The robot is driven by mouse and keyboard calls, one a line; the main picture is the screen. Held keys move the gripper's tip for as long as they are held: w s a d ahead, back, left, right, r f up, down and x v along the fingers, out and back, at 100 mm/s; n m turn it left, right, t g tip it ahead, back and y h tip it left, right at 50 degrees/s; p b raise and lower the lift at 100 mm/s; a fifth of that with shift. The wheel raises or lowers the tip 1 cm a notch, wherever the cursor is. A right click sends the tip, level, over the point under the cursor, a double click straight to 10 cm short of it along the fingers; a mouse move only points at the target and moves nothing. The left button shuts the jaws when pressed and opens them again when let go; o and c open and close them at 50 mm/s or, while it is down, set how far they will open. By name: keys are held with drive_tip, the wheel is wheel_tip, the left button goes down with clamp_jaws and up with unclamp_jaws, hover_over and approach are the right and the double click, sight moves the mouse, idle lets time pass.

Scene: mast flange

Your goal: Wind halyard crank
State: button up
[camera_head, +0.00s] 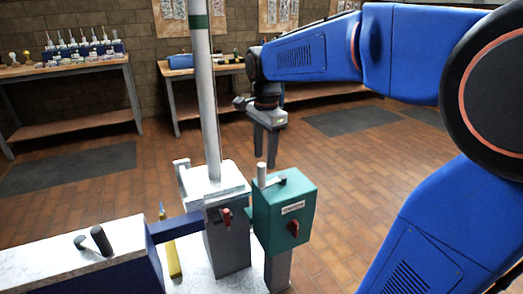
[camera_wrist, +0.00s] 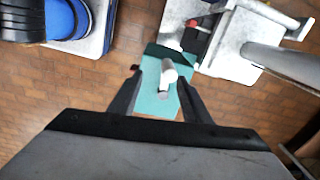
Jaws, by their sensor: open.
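The teal box (camera_head: 285,215) stands on a grey post right of the mast, with a label and a red knob (camera_head: 293,229) on its front. On its top is a small crank with an upright pale handle (camera_head: 261,175). My gripper (camera_head: 266,160) hangs pointing down over the box area, its fingers near the handle's height in the picture. In the wrist view, the open fingers (camera_wrist: 160,74) appear on either side of the pale handle (camera_wrist: 169,72), with the teal top (camera_wrist: 152,103) behind. I cannot tell how far above the handle the fingertips are.
The pale mast (camera_head: 204,100) rises from a grey base left of the box, with a red lever (camera_head: 226,218). A bench at lower left carries a dark crank handle (camera_head: 101,240). A yellow tool (camera_head: 170,245) stands between. Workbenches (camera_head: 70,70) line the back wall.

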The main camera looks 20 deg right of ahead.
sight(261, 164)
drive_tip(key=shift+w+m, duration=0.7)
drive_tip(key=shift+w, duration=0.35)
drive_tip(key=shift+f, duration=3.9)
drive_tip(key=shift+c, duration=0.4)
drive_tip(key=shift+r, duration=0.1)
clamp_jaws()
